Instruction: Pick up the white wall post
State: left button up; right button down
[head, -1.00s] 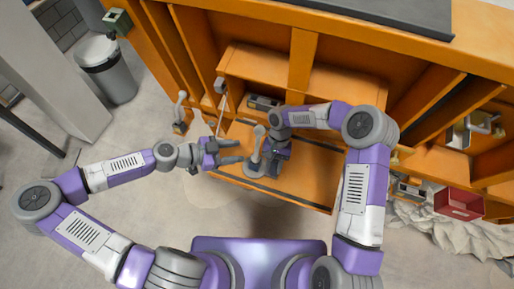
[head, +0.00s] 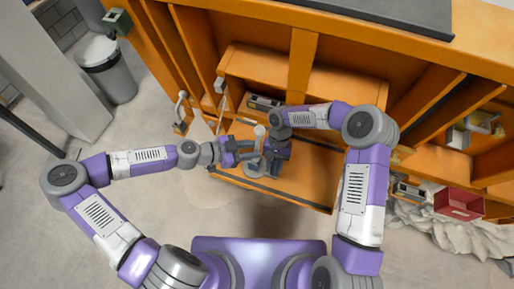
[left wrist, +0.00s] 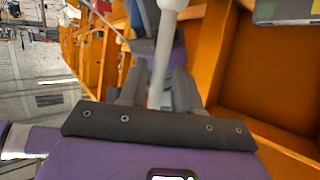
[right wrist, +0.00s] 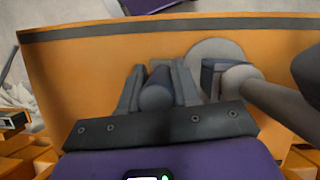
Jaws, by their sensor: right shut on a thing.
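The white wall post (head: 259,131) stands upright on the orange tray (head: 230,178), with a round knob on top and a round base (head: 254,170). My left gripper (left wrist: 158,80) is open, its fingers on either side of the post's shaft (left wrist: 157,90); contact cannot be told. The knob shows at the top of the left wrist view. My right gripper (right wrist: 157,75) is shut on a dark grey rounded piece (right wrist: 156,94), just right of the post in the head view. The post's base (right wrist: 215,52) also shows in the right wrist view. My fingers partly hide the shaft.
The orange cabinet (head: 303,60) with shelves and dividers stands behind the tray. Another knobbed post (head: 180,106) stands to the left. A red box (head: 459,203) and rubble (head: 430,228) lie at the right. The floor at the left front is clear.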

pick_arm(q)
grip_shut()
notch_tip(320, 180, up, 13)
dwell(0.9)
